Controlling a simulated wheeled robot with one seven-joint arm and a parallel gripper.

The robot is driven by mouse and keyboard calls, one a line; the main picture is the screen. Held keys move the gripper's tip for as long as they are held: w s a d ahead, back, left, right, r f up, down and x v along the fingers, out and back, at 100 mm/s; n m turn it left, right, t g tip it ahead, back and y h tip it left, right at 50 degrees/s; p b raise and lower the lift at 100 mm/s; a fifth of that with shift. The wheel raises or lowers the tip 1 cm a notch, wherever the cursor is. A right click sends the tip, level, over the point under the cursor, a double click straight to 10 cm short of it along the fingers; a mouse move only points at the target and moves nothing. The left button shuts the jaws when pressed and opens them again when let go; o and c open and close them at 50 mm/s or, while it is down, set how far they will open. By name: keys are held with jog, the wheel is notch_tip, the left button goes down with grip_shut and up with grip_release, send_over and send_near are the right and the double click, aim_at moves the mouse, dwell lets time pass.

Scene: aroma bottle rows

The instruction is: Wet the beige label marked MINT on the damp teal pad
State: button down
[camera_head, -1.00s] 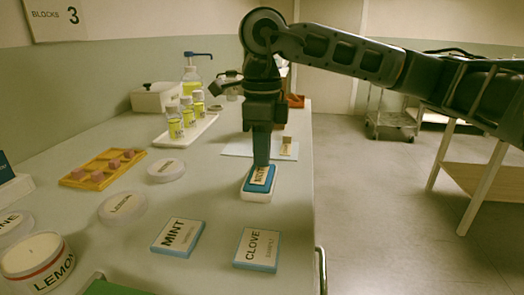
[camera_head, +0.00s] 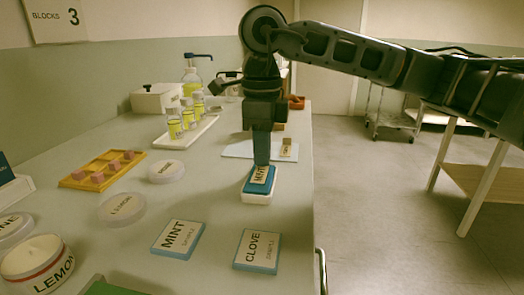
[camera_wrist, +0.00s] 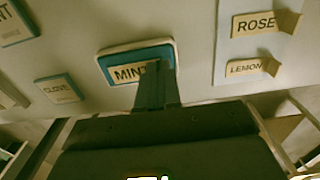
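The beige MINT label (camera_head: 259,175) is at the teal pad (camera_head: 261,188), which sits in a white tray near the table's right edge. In the wrist view, the label (camera_wrist: 130,74) lies over the teal pad (camera_wrist: 108,57), its right end hidden behind my fingers. My gripper (camera_head: 261,162) points down at the pad, its fingers close together. In the wrist view, my gripper (camera_wrist: 160,68) is shut at the label's right end, where similar labels have an upright tab. Whether the label presses on the pad is hard to tell.
Beyond the pad, a white sheet (camera_head: 236,150) holds labels, including ROSE (camera_wrist: 254,24) and LEMON (camera_wrist: 245,68). Nearer are blue-edged MINT (camera_head: 178,238) and CLOVE (camera_head: 257,250) sample blocks. Round lids, a yellow tray (camera_head: 75,181) and bottles on a white tray (camera_head: 205,131) stand left.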

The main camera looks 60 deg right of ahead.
jog(key=shift+r+p, duration=1.15)
jog(key=shift+r, duration=2.1)
